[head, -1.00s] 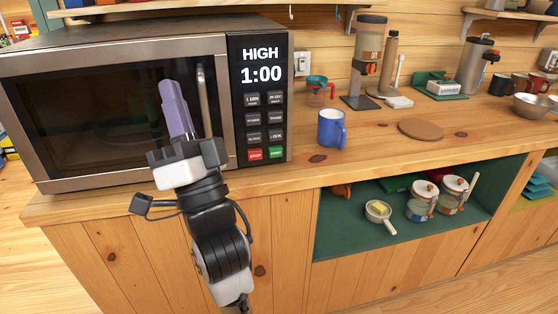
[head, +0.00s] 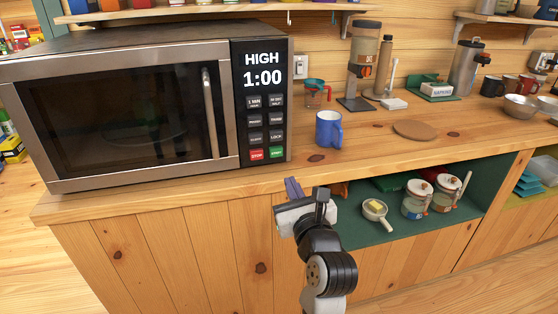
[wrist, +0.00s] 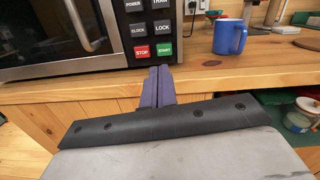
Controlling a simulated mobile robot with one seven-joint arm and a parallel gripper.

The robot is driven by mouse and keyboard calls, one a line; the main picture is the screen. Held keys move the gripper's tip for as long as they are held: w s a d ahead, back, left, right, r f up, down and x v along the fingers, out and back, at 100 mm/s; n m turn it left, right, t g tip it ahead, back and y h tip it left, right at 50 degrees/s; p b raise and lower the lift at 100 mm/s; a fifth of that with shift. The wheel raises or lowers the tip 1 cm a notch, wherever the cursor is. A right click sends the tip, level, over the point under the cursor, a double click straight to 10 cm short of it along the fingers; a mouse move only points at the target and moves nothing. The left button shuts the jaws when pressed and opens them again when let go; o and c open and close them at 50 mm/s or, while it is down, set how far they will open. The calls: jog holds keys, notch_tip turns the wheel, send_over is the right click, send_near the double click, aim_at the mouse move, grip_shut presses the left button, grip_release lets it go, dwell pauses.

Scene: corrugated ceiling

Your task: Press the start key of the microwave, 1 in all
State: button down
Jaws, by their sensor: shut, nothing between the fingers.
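The microwave (head: 130,110) stands on the wooden counter at the left, its door shut. Its display reads HIGH and 1:00. The green start key (head: 277,152) is at the bottom right of the key panel, beside the red stop key (head: 257,154). In the wrist view the start key (wrist: 164,49) shows just above the fingertips. My gripper (head: 293,187) is shut and empty, in front of the counter's front edge and below the key panel. In the wrist view its purple fingers (wrist: 158,82) lie together and point toward the panel, apart from the key.
A blue mug (head: 328,129) stands on the counter just right of the microwave. A round wooden board (head: 421,130) lies farther right. Below the counter, an open green shelf (head: 365,225) holds a small pan and jars. A wall outlet (head: 301,66) is behind.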

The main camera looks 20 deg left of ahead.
aim_at(277, 153)
jog(key=shift+d+f+m, duration=0.55)
jog(key=shift+f+m, duration=0.25)
jog(key=p+x, duration=0.3)
jog(key=x, duration=0.9)
jog(key=shift+w+a+f+p, duration=0.15)
jog(key=shift+w+a+p, duration=0.15)
jog(key=shift+p, duration=0.1)
jog(key=shift+w+a+f, duration=0.15)
jog(key=shift+w+a, duration=0.15)
jog(key=shift+w, duration=0.2)
jog(key=shift+w, duration=0.1)
